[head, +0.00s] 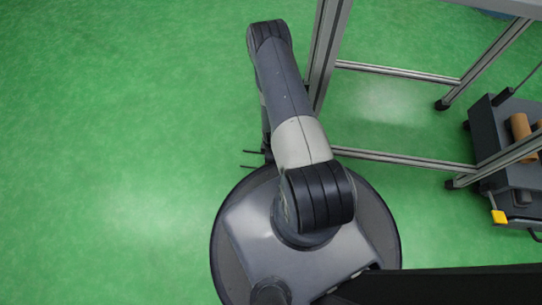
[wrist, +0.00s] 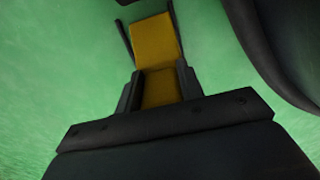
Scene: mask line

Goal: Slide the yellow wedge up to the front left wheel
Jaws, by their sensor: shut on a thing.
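A yellow wedge (wrist: 155,45) is between the two dark fingers of my gripper (wrist: 148,18) in the wrist view. The gripper is shut on it, with green floor beyond. In the head view only thin dark finger parts of my gripper (head: 251,159) show to the left of my arm; the wedge in it is hidden there. A dark cart (head: 495,140) stands at the right edge of the head view, well away from my gripper. Its wheels are too small or hidden to tell which is the front left one.
A small yellow part (head: 498,217) shows at the cart's lower end. Brown rolls (head: 520,126) lie on the cart. A metal-framed table (head: 400,159) with legs and low rails stands between my arm and the cart. The green floor at left is clear.

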